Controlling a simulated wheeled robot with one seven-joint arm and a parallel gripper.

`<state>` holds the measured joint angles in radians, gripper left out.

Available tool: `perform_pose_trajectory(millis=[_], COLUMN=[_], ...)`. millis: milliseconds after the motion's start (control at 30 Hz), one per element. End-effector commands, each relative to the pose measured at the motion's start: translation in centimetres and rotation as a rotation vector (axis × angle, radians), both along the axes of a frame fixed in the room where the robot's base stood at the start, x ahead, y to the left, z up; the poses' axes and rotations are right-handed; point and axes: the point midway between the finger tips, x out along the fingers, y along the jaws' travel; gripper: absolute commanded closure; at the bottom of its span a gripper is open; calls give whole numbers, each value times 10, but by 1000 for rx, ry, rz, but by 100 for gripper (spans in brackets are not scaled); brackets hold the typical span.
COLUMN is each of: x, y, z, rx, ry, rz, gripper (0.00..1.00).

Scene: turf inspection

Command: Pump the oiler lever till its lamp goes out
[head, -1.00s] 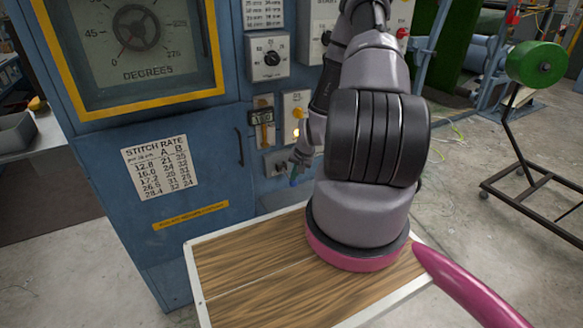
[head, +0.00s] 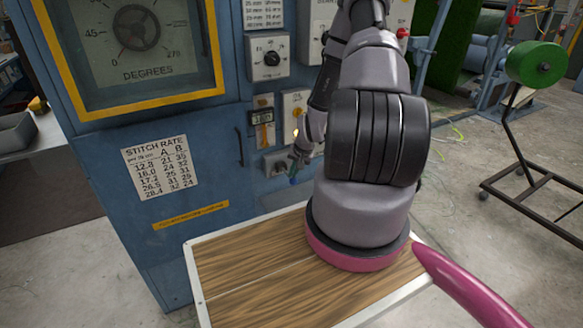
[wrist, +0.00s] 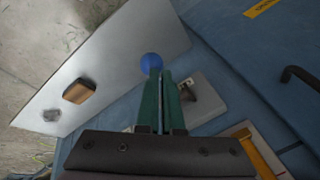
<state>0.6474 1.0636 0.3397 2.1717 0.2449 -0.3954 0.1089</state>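The oiler lever's blue ball knob (wrist: 152,62) shows in the wrist view at the tips of my gripper (wrist: 161,76). Its two green fingers lie close together with only a thin gap, narrower than the knob. The knob is not between them; I cannot tell whether they touch it. A pale grey mount (wrist: 203,98) lies beside the fingers. In the head view my gripper (head: 296,168) is low in front of the blue cabinet, with the small blue knob (head: 293,181) under it.
The blue cabinet (head: 190,235) has a black handle (head: 240,146) left of the lever. An orange-and-dark gauge (head: 262,117) sits above the lever. A wood-topped board (head: 250,262) is in front. A green reel on a stand (head: 537,64) is at the right.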

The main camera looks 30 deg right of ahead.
Motion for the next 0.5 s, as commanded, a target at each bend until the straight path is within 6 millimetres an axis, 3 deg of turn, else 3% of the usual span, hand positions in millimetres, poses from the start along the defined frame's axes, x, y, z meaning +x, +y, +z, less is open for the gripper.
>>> perform_pose_trajectory(millis=[500], x=[17], y=[-1], z=[30], rx=[-4], ry=[-8], rz=[2], gripper=[100])
